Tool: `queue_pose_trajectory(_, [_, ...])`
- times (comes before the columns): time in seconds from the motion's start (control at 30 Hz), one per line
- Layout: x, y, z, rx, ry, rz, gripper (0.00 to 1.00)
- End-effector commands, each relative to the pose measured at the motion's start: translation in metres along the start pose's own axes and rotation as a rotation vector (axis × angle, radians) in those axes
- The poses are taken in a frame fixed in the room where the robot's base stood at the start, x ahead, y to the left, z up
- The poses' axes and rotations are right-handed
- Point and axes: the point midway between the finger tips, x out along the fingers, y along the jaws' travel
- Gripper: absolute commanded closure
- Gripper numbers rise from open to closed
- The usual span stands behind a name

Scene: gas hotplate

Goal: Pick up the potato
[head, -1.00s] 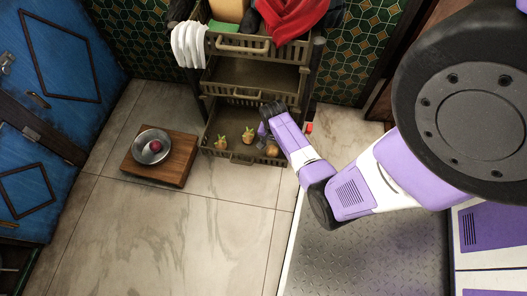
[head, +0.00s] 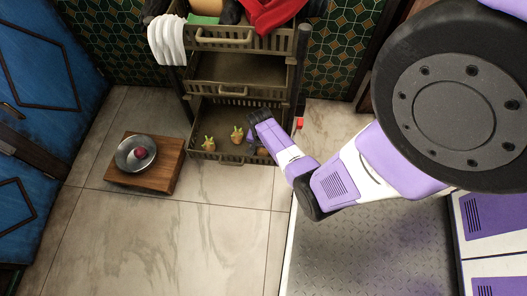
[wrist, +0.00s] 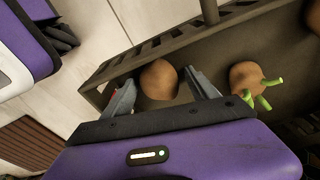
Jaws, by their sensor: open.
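The potato (wrist: 159,80) is a plain brown round thing in the lowest basket of the rack. In the wrist view it shows between the two fingers of my gripper (wrist: 157,84), which is open with one finger at each side. I cannot tell whether either finger touches it. In the head view only a small part of the potato (head: 262,152) shows beside my arm. My gripper (head: 253,140) reaches into the right part of that basket, its fingers mostly hidden.
Brown roots with green sprouts (head: 237,135) lie left of my gripper in the lowest basket (head: 231,161). The basket wall and the middle basket (head: 235,77) above are close by. A metal bowl (head: 122,158) with a reddish round thing stands on a wooden block (head: 165,170). The floor in front is clear.

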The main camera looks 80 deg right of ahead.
Motion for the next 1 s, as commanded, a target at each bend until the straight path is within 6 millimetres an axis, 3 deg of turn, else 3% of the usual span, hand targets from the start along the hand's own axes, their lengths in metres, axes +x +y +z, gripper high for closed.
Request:
queue_pose_trajectory(0.07, [-0.001, 0.0, 0.0, 0.0, 0.0, 0.0, 0.36])
queue_pose_trajectory(0.37, [-0.001, 0.0, 0.0, 0.0, 0.0, 0.0, 0.94])
queue_pose_trajectory(0.73, [-0.007, 0.0, -0.001, 0.0, 0.001, -0.001, 0.96])
queue_pose_trajectory(0.87, [-0.02, -0.001, -0.003, 0.0, 0.001, -0.001, 0.96])
queue_pose_trajectory(1.0, [-0.045, -0.001, -0.006, -0.001, 0.002, -0.002, 0.96])
